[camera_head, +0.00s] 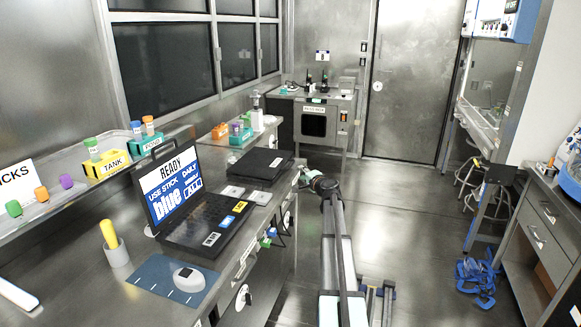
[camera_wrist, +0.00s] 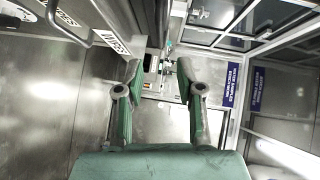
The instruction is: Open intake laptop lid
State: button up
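A dark flat laptop (camera_head: 257,166) with its lid shut lies on the left bench, behind an open laptop (camera_head: 182,200). The open laptop's lid stands upright and its screen reads "READY" and "USE STICK blue". I cannot read which one is the intake laptop. My gripper (camera_head: 316,181) is just past the bench's front edge, to the right of the shut laptop and apart from it. In the wrist view my gripper (camera_wrist: 158,80) has its two green fingers spread wide with nothing between them. No laptop is clearly seen in the wrist view.
A yellow-handled tool in a grey cup (camera_head: 116,251) and a white device on a blue mat (camera_head: 152,280) stand at the near bench. Colored racks (camera_head: 108,165) line the rear shelf. Blue signs (camera_wrist: 233,84) hang at right in the wrist view. The aisle floor (camera_head: 400,240) is largely clear.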

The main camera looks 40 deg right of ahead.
aim_at(291, 166)
jog(key=p+x, duration=0.1)
jog(key=x, duration=1.1)
jog(key=shift+w, duration=0.15)
grip_shut()
